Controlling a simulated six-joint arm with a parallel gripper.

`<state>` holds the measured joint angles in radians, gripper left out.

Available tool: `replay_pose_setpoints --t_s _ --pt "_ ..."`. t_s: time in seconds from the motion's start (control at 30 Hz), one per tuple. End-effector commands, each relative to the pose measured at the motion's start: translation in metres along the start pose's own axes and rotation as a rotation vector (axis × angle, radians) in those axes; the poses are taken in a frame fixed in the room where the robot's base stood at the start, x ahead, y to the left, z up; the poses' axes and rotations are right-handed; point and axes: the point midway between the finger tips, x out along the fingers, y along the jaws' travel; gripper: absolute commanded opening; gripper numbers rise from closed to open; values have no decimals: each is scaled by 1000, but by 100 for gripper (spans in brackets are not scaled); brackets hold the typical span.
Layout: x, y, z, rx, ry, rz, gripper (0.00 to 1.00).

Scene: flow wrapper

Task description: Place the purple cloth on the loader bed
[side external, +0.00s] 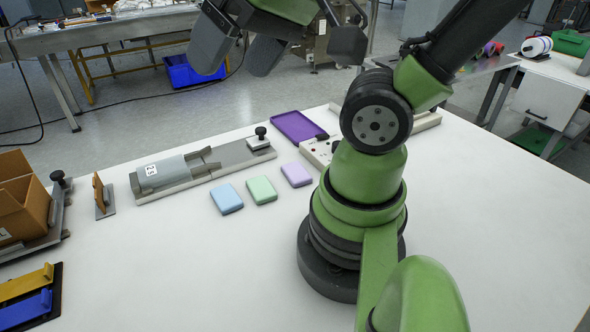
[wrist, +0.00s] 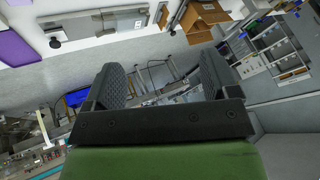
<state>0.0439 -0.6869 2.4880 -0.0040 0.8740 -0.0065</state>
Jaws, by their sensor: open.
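The purple cloth (side external: 297,174) is a pale purple folded pad lying flat on the white table, at the right end of a row of three pads. My gripper (side external: 236,66) is high above the table at the top of the side view, apart from both. Its fingers are spread and empty in the wrist view (wrist: 164,78).
A blue pad (side external: 227,199) and a green pad (side external: 261,190) lie left of the cloth. A purple tray (side external: 299,126) lies behind it. A cardboard box (side external: 22,205) and yellow and blue pieces stand at the left. The table's front middle is clear.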

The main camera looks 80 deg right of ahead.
Motion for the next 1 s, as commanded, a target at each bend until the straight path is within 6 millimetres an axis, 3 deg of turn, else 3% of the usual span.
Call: replay_pose_setpoints --t_s 0.17,0.3,0.4,0.6,0.7,0.8,1.0 --pt "34 40 -30 101 -63 172 81" --pt "64 92 -47 192 -136 304 81" --pt "85 135 -48 259 -199 375 81" --pt "118 216 -22 387 -326 455 81" --pt "129 243 -5 432 -371 467 81" --pt "136 259 8 460 -399 471 81" --pt "150 270 22 475 -418 469 81"
